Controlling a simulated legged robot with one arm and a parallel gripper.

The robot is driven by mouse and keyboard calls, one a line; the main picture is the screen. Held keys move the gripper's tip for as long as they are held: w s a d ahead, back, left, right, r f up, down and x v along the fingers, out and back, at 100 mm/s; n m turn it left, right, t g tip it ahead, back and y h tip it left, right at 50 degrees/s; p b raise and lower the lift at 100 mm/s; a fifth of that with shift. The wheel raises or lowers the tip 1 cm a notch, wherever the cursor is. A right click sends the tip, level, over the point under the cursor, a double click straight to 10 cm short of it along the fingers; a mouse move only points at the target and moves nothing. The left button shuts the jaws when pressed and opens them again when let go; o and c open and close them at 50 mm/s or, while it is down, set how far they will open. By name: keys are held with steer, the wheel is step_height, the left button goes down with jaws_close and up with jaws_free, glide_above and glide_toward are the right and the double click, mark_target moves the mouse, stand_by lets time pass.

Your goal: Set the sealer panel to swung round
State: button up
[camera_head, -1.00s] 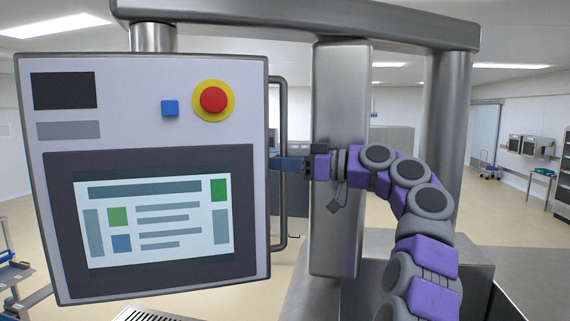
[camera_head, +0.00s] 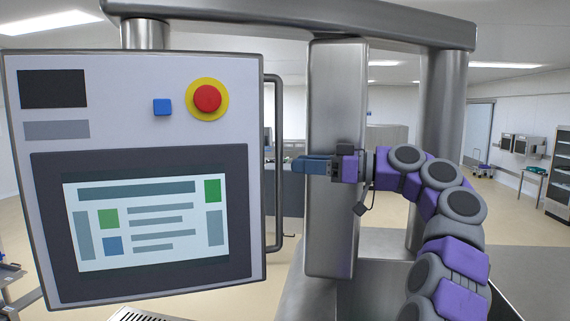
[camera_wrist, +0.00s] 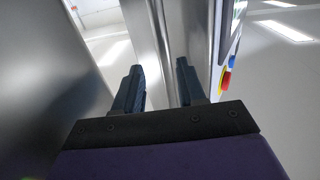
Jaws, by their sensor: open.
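The sealer panel (camera_head: 140,135) hangs at the left in the head view, its screen, blue button and red emergency stop facing me. A dark tubular handle (camera_head: 279,160) runs down its right edge. My gripper (camera_head: 296,165) is just right of the handle, in front of the steel column, with a small gap to the handle. In the wrist view my gripper (camera_wrist: 158,80) has its two fingers apart with nothing between them. The panel's edge with the red stop (camera_wrist: 226,80) shows at the right there.
A thick steel column (camera_head: 336,230) stands right behind my gripper, and a second round post (camera_head: 440,120) is farther right. A steel beam (camera_head: 300,18) spans the top. Open floor lies beyond, with a shelf (camera_head: 558,180) at the far right.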

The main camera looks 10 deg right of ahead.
steer(key=p+v, duration=0.1)
steer(key=v, duration=1)
steer(key=shift+w+p, duration=0.2)
steer(key=shift+p, duration=0.15)
